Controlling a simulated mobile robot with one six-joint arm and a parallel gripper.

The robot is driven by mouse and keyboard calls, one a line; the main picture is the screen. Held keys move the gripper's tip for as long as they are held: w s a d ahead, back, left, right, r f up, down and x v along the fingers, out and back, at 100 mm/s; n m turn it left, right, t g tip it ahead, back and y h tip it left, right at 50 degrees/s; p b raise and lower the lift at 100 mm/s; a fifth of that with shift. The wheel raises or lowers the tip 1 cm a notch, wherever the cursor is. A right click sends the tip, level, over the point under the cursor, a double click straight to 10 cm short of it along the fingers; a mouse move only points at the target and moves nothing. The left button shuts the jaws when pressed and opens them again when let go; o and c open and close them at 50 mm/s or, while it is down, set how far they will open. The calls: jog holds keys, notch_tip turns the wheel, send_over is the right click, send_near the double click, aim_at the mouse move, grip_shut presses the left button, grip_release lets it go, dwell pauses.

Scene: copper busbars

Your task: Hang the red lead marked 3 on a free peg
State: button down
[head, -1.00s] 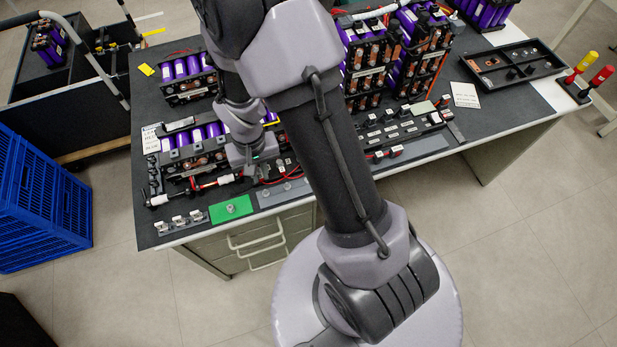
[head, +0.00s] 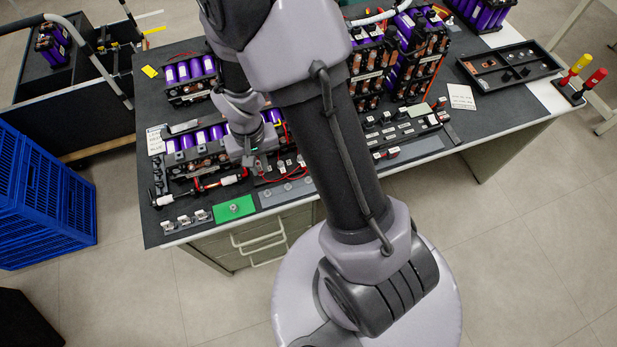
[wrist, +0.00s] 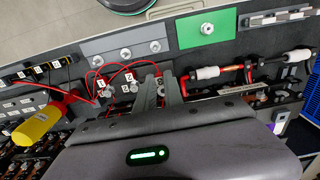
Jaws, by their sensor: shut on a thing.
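In the wrist view my gripper (wrist: 161,90) is shut with its two grey fingers pointing up the picture. Between the fingertips is a small part of a red lead (wrist: 158,72); its number is too small to read surely. Two other red lead ends with white number tags (wrist: 128,87) lie just left of the fingers. Their red wires loop over the dark tray. A grey plate (wrist: 111,46) with three round metal pegs lies just beyond the fingertips, and no lead shows on these pegs. In the head view my gripper (head: 250,160) is low over the bench's near edge.
A green pad (wrist: 205,28) with a bolt lies right of the grey plate. A black bar with red and white parts (wrist: 235,70) lies to the right. A yellow-handled tool (wrist: 38,124) is at left. Purple cell modules (head: 190,68) stand behind on the bench.

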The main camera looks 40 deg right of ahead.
notch_tip(320, 180, up, 3)
jog(key=shift+f+p, duration=0.2)
jog(key=shift+p, duration=0.6)
jog(key=shift+f, duration=0.2)
jog(key=shift+s+d, duration=0.25)
jog(key=s+d+b, duration=0.1)
jog(key=s+d, duration=0.7)
jog(key=d, duration=0.1)
jog(key=shift+s, duration=0.4)
jog(key=m, duration=0.4)
jog(key=a+f+m, duration=0.1)
jog(key=m, duration=0.1)
jog(key=shift+w+f, duration=0.1)
jog(key=shift+w, duration=0.25)
jog(key=shift+f+b, duration=2.3)
jog(key=shift+f, duration=0.55)
